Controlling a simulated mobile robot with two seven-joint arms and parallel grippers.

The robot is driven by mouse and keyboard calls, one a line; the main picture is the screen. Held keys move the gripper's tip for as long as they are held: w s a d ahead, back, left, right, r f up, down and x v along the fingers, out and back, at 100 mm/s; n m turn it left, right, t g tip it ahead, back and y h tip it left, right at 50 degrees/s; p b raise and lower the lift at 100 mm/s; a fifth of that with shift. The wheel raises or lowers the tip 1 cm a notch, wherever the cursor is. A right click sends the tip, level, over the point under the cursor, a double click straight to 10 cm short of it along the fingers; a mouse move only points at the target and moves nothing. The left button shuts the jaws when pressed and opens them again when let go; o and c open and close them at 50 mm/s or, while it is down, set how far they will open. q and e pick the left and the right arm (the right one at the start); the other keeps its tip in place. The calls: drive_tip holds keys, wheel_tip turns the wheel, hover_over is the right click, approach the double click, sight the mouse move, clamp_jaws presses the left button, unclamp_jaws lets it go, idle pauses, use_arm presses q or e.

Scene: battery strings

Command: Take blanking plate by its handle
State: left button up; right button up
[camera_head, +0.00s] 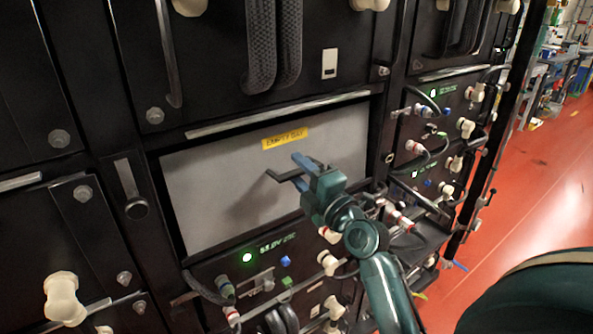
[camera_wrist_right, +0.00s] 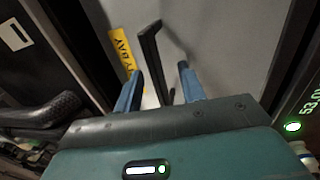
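The blanking plate (camera_head: 215,190) is a flat grey panel in the rack bay, with a yellow "EMPTY BAY" label (camera_head: 285,138) near its top. It also fills the upper middle of the right wrist view (camera_wrist_right: 225,35). Its thin dark handle (camera_head: 284,176) stands out from the panel. My right gripper (camera_head: 301,171) is at the handle with its blue fingers apart. In the right wrist view the handle (camera_wrist_right: 152,62) runs down between the two open fingers (camera_wrist_right: 160,85), with gaps visible at both sides. Contact cannot be seen. My left gripper is not in view.
Black battery modules surround the bay, with cable loops (camera_head: 273,45) above and white-knobbed connectors (camera_head: 328,262) below. More connectors and cables (camera_head: 415,148) crowd the right side, close to my right arm. Red floor (camera_head: 530,190) lies open at the right.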

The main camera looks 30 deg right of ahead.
drive_tip(key=shift+w+r, duration=0.1)
drive_tip(key=shift+w, duration=0.5)
idle(0.6)
drive_tip(key=shift+c, duration=0.2)
clamp_jaws()
idle(0.4)
drive_tip(key=shift+r, duration=0.3)
drive_tip(key=shift+r+p, duration=0.5)
